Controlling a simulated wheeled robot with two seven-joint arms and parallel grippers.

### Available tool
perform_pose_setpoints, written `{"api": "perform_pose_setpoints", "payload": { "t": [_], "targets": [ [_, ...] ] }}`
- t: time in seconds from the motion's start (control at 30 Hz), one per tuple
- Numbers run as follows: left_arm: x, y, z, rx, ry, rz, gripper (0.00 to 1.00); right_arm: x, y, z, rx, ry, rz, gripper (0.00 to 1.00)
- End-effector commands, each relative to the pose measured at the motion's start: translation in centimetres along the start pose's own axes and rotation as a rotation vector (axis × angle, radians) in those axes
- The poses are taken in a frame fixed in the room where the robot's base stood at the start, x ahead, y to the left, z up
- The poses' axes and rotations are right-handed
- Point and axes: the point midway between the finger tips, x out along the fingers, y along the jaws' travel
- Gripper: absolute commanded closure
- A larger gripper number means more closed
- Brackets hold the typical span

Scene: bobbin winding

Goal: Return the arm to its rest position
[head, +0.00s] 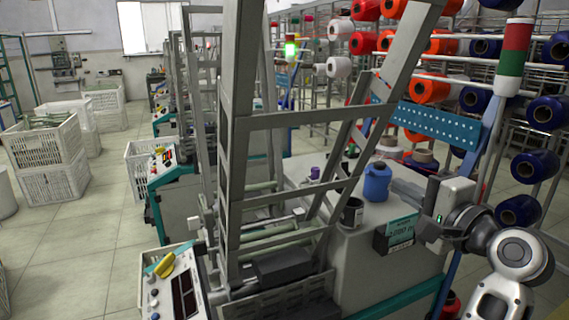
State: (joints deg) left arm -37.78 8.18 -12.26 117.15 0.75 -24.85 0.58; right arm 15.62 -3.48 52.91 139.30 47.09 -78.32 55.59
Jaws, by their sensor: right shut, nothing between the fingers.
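My right arm comes in from the lower right, with its white and dark wrist joints in front of the machine's right side. My right gripper (428,217) is at the end of this wrist, by the right edge of the machine top (360,246). It is shut and holds nothing. Its fingers are small and dark here and hard to make out. A blue jar (376,183) and a dark cup (352,212) stand on the machine top to the left of the gripper. My left gripper is not in view.
A grey upright machine frame (236,165) stands in the middle. A dark box with a teal label (399,232) is on the machine's side, close to the gripper. A rack of orange and blue bobbins (432,88) fills the right. White crates (42,145) stand at left beside open floor.

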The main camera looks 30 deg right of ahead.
Motion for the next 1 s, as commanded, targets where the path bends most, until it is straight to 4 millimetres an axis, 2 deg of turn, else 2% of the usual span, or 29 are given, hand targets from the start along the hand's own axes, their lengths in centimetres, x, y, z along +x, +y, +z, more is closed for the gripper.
{"api": "perform_pose_setpoints", "payload": {
  "t": [0.13,0.23,0.27,0.37,0.4,0.47,0.5,0.57,0.6,0.7,0.83,0.9,1.0],
  "targets": [
    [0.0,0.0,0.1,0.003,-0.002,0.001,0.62,0.3,0.5,0.1,-0.022,-0.001,0.016,1.00],
    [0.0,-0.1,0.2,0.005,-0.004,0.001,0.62,1.7,3.0,0.9,-0.131,-0.007,0.081,1.00],
    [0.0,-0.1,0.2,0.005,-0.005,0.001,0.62,2.3,4.2,1.4,-0.188,-0.013,0.112,1.00],
    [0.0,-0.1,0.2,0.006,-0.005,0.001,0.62,4.0,10.2,4.0,-0.443,-0.059,0.233,1.00],
    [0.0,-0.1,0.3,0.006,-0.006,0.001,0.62,4.2,12.9,5.3,-0.559,-0.090,0.277,1.00],
    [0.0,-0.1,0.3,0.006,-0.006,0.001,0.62,4.1,17.0,7.5,-0.728,-0.149,0.329,1.00],
    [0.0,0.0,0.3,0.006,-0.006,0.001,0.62,3.6,19.6,9.1,-0.832,-0.196,0.354,1.00],
    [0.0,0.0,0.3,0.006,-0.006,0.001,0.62,2.4,23.4,11.6,-0.981,-0.274,0.379,1.00],
    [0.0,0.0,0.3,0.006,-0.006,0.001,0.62,1.4,25.7,13.3,-1.072,-0.329,0.385,1.00],
    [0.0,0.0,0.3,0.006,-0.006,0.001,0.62,-2.0,30.6,17.4,-1.270,-0.468,0.373,1.00],
    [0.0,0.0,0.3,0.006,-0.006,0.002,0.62,-6.5,34.8,21.6,-1.446,-0.618,0.321,1.00],
    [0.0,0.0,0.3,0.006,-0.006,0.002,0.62,-8.4,36.0,23.3,-1.503,-0.673,0.290,1.00],
    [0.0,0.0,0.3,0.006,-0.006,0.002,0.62,-10.1,37.0,24.7,-1.551,-0.721,0.260,1.00]
  ]
}}
